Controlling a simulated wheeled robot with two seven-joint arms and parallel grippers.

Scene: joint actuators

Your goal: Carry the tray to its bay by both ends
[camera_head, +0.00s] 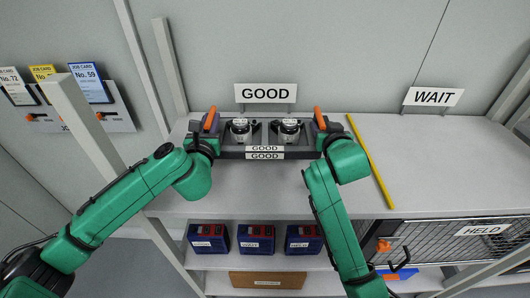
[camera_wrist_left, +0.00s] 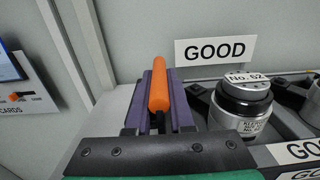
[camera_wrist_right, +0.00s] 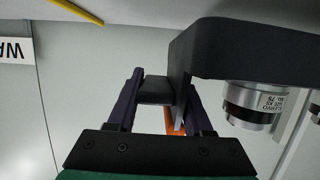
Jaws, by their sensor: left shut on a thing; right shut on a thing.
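The dark tray (camera_head: 231,153) is at the back of the worktop, in front of the standing GOOD sign (camera_head: 265,93). It holds two silver-and-black actuators, a left one (camera_head: 240,127) and a right one (camera_head: 289,127), both upright. My left gripper (camera_head: 208,132) is shut on the tray's left end; its purple fingers flank the orange handle (camera_wrist_left: 159,88) in the left wrist view. My right gripper (camera_head: 326,132) is shut on the right end, with its orange handle (camera_wrist_right: 172,124) partly hidden in the right wrist view. I cannot tell whether the tray touches the worktop.
A yellow strip (camera_head: 370,160) lies right of the tray, before the WAIT sign (camera_head: 433,97), where the worktop (camera_head: 440,165) is clear. A wire HELD cage (camera_head: 450,242) is at lower right. Blue bins (camera_head: 256,239) stand below. Job cards (camera_head: 88,83) hang at left.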

